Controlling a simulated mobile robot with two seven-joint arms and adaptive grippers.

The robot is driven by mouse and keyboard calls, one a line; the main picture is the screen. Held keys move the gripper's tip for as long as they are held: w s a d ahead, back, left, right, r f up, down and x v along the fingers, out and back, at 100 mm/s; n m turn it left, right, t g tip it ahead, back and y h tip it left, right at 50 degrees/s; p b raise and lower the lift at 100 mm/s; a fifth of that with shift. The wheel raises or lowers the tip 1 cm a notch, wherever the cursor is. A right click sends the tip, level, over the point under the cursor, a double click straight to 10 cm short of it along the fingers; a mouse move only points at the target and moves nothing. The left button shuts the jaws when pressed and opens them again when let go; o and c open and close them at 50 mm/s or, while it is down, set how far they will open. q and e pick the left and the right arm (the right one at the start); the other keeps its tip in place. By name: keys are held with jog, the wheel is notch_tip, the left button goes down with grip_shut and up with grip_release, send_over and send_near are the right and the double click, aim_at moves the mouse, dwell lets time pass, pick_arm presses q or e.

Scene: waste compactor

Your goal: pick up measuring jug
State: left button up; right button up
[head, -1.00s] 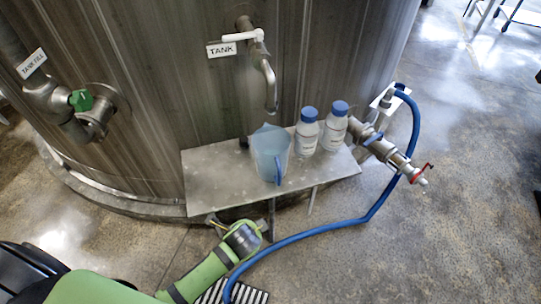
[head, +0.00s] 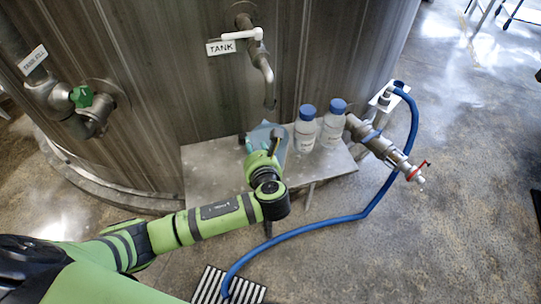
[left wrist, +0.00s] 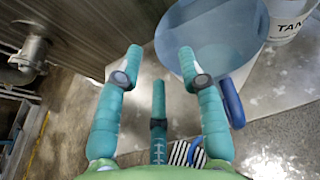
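The measuring jug (head: 264,130) is translucent blue with a darker blue handle. It stands on the grey metal shelf (head: 205,172) in front of the tank, mostly hidden behind my left gripper (head: 260,148) in the head view. My right gripper is not in view.
Two white bottles with blue caps (head: 305,130) (head: 332,122) stand close to the jug's right. A steel tap (head: 265,75) hangs above the shelf. A valve (head: 385,150) and blue hose (head: 370,205) are at the right, and a floor grate (head: 228,288) is below.

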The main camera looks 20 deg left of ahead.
pick_arm(q)
jog(key=x, duration=0.4)
jog(key=shift+f, duration=0.1)
jog(key=shift+s, duration=0.1)
grip_shut()
jog(key=shift+r, duration=0.2)
